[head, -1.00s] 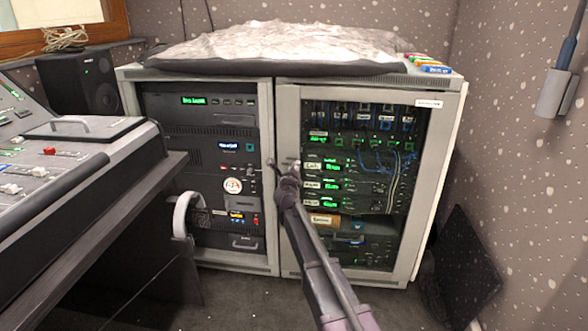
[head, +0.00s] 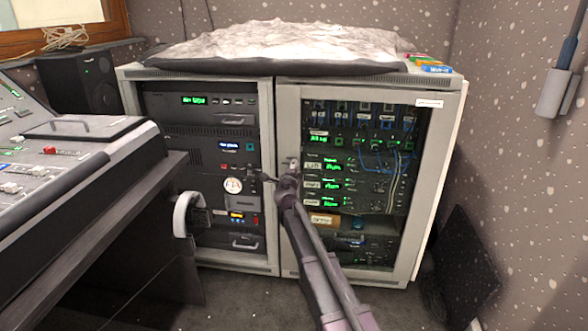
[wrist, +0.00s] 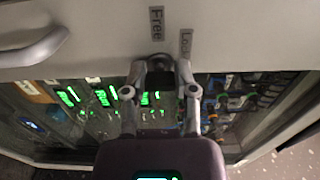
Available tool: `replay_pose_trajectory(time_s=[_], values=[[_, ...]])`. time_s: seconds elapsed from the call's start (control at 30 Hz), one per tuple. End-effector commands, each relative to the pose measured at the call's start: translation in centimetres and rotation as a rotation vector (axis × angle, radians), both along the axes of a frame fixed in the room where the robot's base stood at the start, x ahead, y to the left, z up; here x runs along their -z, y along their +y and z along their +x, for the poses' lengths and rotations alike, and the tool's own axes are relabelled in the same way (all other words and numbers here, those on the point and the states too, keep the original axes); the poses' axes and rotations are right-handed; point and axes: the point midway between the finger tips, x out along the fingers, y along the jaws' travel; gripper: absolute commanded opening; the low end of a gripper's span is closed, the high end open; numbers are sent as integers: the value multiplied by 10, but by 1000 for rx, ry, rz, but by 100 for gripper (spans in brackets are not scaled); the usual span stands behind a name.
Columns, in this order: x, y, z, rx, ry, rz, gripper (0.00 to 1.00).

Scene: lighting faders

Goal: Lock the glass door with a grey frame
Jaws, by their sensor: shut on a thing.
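The glass door with a grey frame is the right-hand door of the rack cabinet; its frame (head: 289,120) shows in the head view, and it looks closed. In the wrist view the frame (wrist: 100,28) crosses the top, with the glass below. A small dark lock knob (wrist: 161,61) sits on it, near a "Free" label (wrist: 156,24) and a "Lock" label (wrist: 186,44). My gripper (head: 277,171) is at the frame's left upright. In the wrist view my gripper (wrist: 161,72) has its fingers closed around the knob. The knob's exact angle is hidden between the fingers.
A curved grey handle (wrist: 35,48) stands out from the door frame beside the lock. A dark panel (head: 465,260) leans at the right wall.

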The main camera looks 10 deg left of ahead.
Motion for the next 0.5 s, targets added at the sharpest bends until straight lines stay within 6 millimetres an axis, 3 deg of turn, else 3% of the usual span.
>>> replay_pose_trajectory(time_s=[0.43, 0.47, 0.5], values=[[0, -2, 3, 4, 0, -17, 0], [0, -2, 3, 4, 0, -17, 40], [0, -2, 3, 4, 0, -17, 52]])
